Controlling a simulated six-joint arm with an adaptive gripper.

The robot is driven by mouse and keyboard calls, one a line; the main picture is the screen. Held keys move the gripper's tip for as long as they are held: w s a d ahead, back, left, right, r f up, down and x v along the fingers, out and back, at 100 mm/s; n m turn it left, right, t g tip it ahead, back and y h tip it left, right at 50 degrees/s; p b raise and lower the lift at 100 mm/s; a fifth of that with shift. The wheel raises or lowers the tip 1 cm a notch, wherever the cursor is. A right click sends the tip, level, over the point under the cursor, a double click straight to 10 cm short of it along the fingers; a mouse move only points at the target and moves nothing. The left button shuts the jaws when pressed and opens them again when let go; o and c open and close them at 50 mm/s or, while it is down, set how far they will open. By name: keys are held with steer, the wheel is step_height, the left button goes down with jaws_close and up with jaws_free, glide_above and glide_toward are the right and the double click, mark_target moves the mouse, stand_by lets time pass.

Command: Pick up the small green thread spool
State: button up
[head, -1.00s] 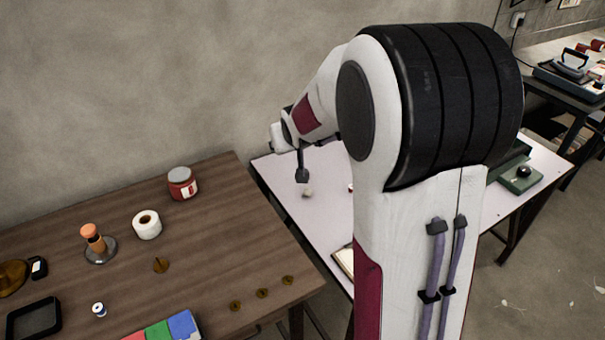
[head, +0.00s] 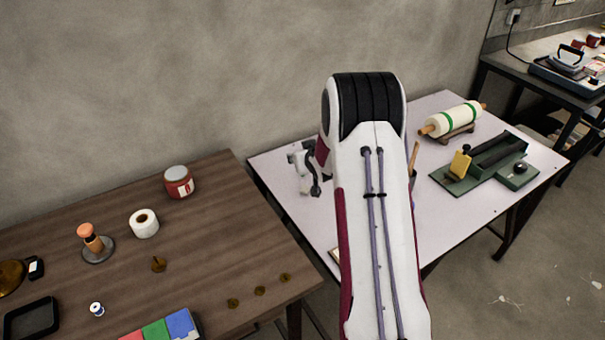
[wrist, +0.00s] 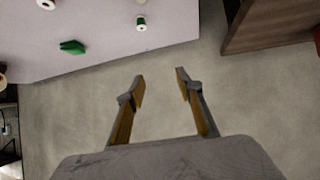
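A small spool with green thread and pale ends (wrist: 141,23) stands on the white table near its edge, at the top of the wrist view. I cannot make it out in the head view, where my arm covers part of that table. My gripper (wrist: 160,80) is open and empty, its two fingers apart with bare floor showing behind them. The spool is beyond the fingertips, up and slightly left of their middle, not touching them. In the head view my gripper (head: 312,185) is above the left part of the white table, partly hidden by my arm.
A green object (wrist: 72,47) lies left of the spool. The white table (head: 270,165) also bears a rolling pin (head: 453,119) and a green tool base (head: 520,176). The brown table (head: 210,240) at left holds a jar (head: 178,182), a white roll (head: 144,223) and a blue-white spool (head: 97,309).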

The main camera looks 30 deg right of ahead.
steer(key=t, duration=0.1)
glide_toward(304, 178)
steer(key=shift+w+d+r, duration=0.1)
steer(key=shift+w+r, duration=0.85)
steer(key=shift+w, duration=0.05)
steer(key=shift+w, duration=0.15)
steer(key=shift+x, duration=1.2)
steer(key=shift+f, duration=0.1)
steer(key=shift+x, duration=2.5)
steer(key=shift+d+f, duration=0.1)
steer(key=shift+f, duration=0.05)
steer(key=c, duration=0.8)
